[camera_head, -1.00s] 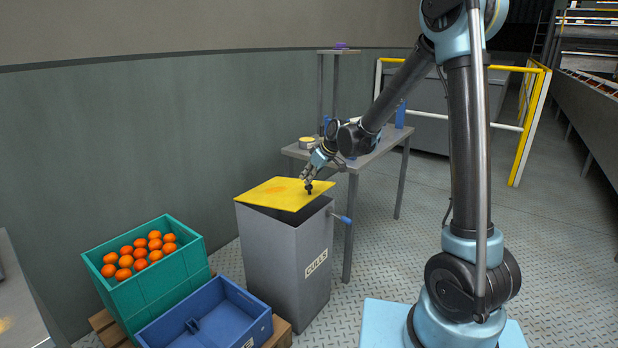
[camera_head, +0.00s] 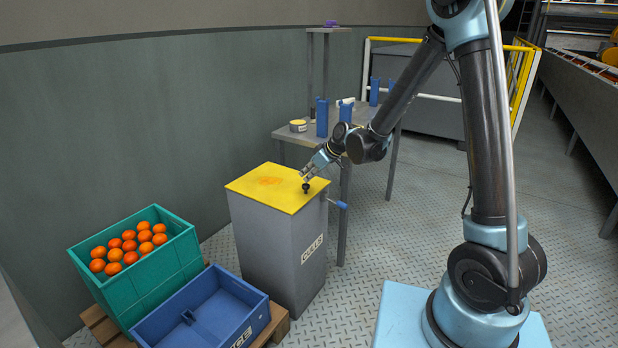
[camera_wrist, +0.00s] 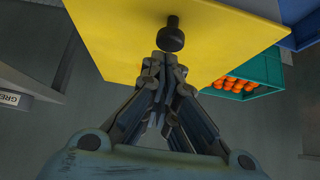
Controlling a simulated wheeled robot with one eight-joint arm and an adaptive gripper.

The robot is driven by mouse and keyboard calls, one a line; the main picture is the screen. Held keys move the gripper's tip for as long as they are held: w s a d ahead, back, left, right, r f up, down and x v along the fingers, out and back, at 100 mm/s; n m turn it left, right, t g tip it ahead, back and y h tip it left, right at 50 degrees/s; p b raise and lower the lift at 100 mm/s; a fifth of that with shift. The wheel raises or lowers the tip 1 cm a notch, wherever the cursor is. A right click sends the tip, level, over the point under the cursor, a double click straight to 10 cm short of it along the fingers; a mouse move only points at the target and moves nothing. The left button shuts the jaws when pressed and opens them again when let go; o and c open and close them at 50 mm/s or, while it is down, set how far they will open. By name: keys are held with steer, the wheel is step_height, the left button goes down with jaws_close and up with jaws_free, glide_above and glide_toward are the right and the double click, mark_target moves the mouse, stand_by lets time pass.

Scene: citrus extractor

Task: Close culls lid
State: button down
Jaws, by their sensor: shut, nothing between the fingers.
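The culls bin (camera_head: 275,245) is a grey upright box with a "CULLS" label on its front. Its yellow lid (camera_head: 268,183) lies flat across the top, with no gap visible along the near edges. A black knob (camera_head: 306,188) stands on the lid near its right edge; it also shows in the wrist view (camera_wrist: 172,36). My gripper (camera_head: 305,176) is shut and empty, just above the lid beside the knob. In the wrist view its fingertips (camera_wrist: 165,62) are close together just short of the knob; I cannot tell whether they touch the lid.
A green crate of oranges (camera_head: 160,282) and a blue crate (camera_head: 215,318) sit left of the bin on a wooden pallet. A grey table (camera_head: 290,133) with blue bottles stands behind the bin. A blue-tipped handle (camera_head: 340,205) sticks out from the bin's right side.

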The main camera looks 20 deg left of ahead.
steer(key=r, duration=0.3)
steer(key=shift+d+r, duration=0.25)
steer(key=shift+d, duration=0.05)
steer(key=s+d+r+m+h, duration=0.1)
steer(key=s+d+r+m, duration=0.15)
steer(key=d, duration=0.85)
steer(key=s+d+r+m+t+h, duration=0.1)
steer(key=s+d+r+m, duration=0.15)
steer(key=d, duration=0.75)
steer(key=s+d+r+m+h, duration=0.2)
steer(key=d+r, duration=0.1)
steer(key=d, duration=0.8)
steer(key=s+d+f+m+h, duration=0.2)
steer(key=s+d+f+m, duration=0.1)
steer(key=s+d, duration=0.5)
steer(key=s+d+f+m+h, duration=0.1)
steer(key=s+d+f+m, duration=0.2)
steer(key=s+d+m, duration=0.2)
steer(key=s+d, duration=0.3)
steer(key=d, duration=0.4)
steer(key=shift+s+d+f+g+h, duration=0.15)
steer(key=shift+s+f+g+h, duration=0.15)
steer(key=shift+f+g+h, duration=0.1)
